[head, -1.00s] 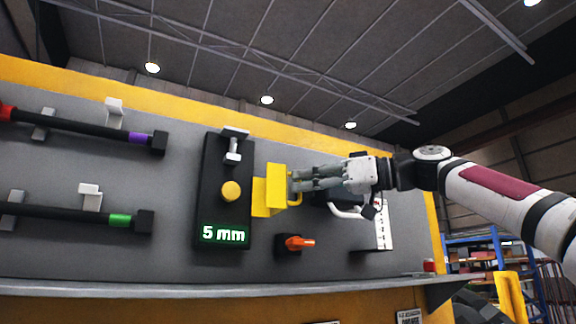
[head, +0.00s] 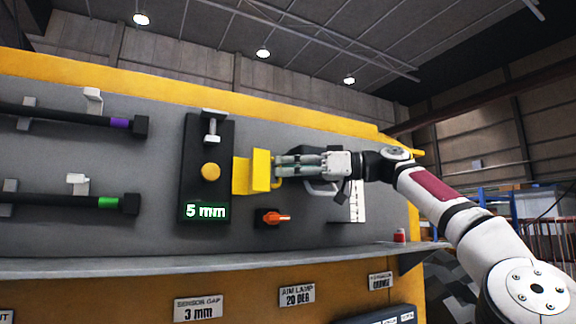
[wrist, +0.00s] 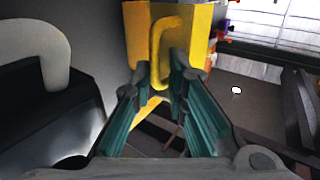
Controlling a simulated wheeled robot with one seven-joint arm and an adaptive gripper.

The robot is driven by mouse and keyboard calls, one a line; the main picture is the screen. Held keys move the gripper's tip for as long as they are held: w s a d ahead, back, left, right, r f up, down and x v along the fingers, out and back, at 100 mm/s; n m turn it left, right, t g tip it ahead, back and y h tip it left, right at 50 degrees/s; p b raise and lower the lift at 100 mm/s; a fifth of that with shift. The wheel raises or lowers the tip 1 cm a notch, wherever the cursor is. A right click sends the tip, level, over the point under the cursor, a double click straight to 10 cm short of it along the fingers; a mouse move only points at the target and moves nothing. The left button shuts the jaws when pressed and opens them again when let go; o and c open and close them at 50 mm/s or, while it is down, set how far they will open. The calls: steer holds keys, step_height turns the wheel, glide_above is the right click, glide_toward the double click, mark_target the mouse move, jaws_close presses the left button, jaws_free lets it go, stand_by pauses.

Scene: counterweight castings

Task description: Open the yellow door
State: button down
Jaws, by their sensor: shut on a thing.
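The yellow door (head: 261,170) is a small flap on the grey wall panel, right of the black "5 mm" unit, and it stands out from the panel at an angle. My gripper (head: 284,168) is at the door's right side, at its handle. In the wrist view the yellow door (wrist: 196,38) fills the top middle, with its loop-shaped yellow handle (wrist: 156,52) toward me. The fingers (wrist: 166,80) of my gripper are closed in around the lower part of the handle. What lies behind the door is hidden.
The black "5 mm" unit (head: 188,192) with a yellow knob (head: 210,172) is left of the door. An orange lever (head: 276,218) is below it. A white handle (head: 322,188) is just behind my gripper. A grey ledge (head: 200,265) runs below.

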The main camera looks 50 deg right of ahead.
steer(key=shift+w+a, duration=0.4)
steer(key=shift+a, duration=0.15)
steer(key=c, duration=1.8)
jaws_free()
steer(key=shift+c, duration=0.2)
steer(key=shift+o, duration=0.6)
steer(key=shift+w+a, duration=0.1)
steer(key=shift+w, duration=0.1)
steer(key=shift+f, duration=0.1)
steer(key=v, duration=0.8)
steer(key=shift+s, duration=0.2)
